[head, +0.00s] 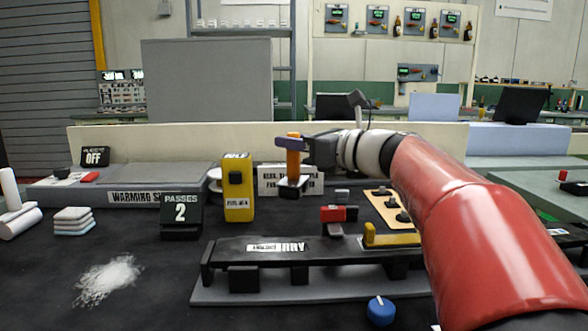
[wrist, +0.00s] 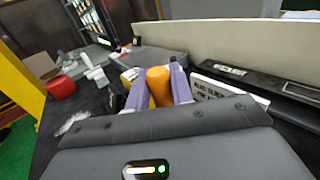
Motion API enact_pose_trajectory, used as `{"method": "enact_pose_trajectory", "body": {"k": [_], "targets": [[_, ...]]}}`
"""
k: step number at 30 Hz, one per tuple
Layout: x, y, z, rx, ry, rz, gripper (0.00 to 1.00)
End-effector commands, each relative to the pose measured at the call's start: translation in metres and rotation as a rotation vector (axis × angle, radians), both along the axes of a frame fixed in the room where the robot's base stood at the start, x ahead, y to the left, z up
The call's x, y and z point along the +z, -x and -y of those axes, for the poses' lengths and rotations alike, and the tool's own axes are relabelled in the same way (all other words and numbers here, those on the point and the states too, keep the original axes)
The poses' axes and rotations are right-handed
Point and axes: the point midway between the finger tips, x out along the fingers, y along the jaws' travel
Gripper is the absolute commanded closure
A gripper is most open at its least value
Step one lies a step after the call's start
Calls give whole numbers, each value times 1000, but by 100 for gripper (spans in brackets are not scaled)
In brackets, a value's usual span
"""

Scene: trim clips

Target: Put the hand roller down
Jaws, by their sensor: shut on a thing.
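The hand roller (head: 293,162) has an orange handle and a dark lower end. My gripper (head: 292,142) is shut on the upper part of its handle and holds it upright. In the head view the roller hangs in front of a white sign, and its dark end appears above the table surface. In the wrist view the orange handle (wrist: 158,84) sits between the two purple fingers of my gripper (wrist: 158,92). The roller's lower end is hidden there.
A yellow box-shaped device (head: 238,190) and a "PASSES 2" display (head: 181,213) stand left of the roller. A black raised bar (head: 300,250), a red block (head: 333,213) and a blue knob (head: 381,311) are in front. White powder (head: 108,278) lies on the dark table at left.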

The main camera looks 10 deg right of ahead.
Motion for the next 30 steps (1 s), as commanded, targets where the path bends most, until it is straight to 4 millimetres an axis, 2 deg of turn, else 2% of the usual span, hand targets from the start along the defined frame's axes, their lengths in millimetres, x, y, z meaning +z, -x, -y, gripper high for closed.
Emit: {"method": "enact_pose_trajectory", "body": {"k": [13, 22, 30], "targets": [[-50, 0, 0, 1, -2, 1, 100], [-52, 0, 0, 1, 0, 4, 100], [-62, 0, 0, 1, 0, 0, 100]]}}
